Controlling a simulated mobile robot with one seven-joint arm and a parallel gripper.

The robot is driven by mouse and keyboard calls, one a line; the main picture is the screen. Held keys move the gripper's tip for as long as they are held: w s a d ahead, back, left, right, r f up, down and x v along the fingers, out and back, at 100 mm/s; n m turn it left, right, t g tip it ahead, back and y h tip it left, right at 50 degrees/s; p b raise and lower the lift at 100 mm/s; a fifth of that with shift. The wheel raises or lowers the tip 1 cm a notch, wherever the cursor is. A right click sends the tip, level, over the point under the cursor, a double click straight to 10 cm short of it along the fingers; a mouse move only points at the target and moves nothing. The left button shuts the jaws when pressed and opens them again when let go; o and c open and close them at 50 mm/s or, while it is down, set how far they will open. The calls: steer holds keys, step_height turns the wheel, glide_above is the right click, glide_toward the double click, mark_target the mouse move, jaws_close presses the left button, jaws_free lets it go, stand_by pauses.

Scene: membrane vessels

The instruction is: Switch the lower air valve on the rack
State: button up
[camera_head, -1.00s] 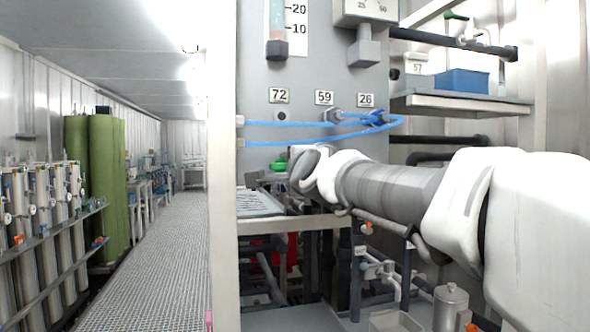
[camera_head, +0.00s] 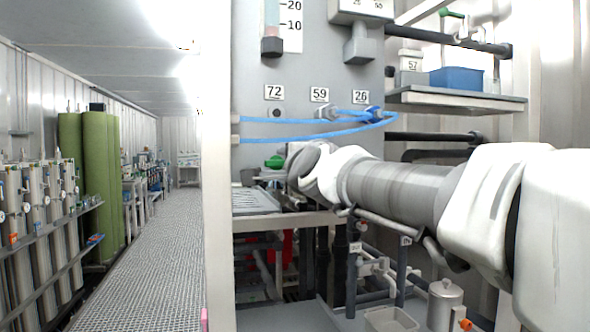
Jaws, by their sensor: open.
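A grey rack panel (camera_head: 290,70) carries the number labels 72, 59 and 26. Below them a grey fitting (camera_head: 327,110) and a blue fitting (camera_head: 372,115) join two blue air hoses (camera_head: 290,136), one above the other. A green handle (camera_head: 275,162) shows lower, just left of my wrist. I cannot tell which of these is the lower air valve. My arm reaches in from the right, below the hoses, and its wrist is in front of the lower panel. My gripper is hidden behind the wrist. No contact with a valve can be seen.
A shelf (camera_head: 455,98) with a blue bin (camera_head: 459,78) stands at right. Below my arm are pipes, a metal canister (camera_head: 444,305) and an open tray (camera_head: 390,320). A white post (camera_head: 218,200) borders the rack at left. The grated walkway (camera_head: 150,270) is clear.

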steer(key=p+v, duration=0.1)
steer(key=v, duration=1.4)
steer(key=shift+s, duration=0.35)
steer(key=shift+d+f, duration=0.1)
steer(key=shift+d, duration=0.05)
steer(key=s+d+f+n+g+h, duration=0.2)
steer(key=s+d+f+n+g, duration=0.25)
steer(key=f, duration=0.55)
steer(key=s+d+f+n+g+h, duration=0.1)
steer(key=s+d+f+n+g, duration=0.3)
steer(key=f, duration=0.6)
steer(key=s+d+f+n+g+h, duration=0.25)
steer(key=s+f+n, duration=0.35)
steer(key=f, duration=0.5)
step_height(320, 180, up, 13)
steer(key=s+p, duration=0.1)
steer(key=p, duration=1.2)
steer(key=shift+s+f+g, duration=0.2)
steer(key=shift+f+g, duration=0.05)
steer(key=shift+g, duration=0.15)
steer(key=shift+n+y, duration=0.25)
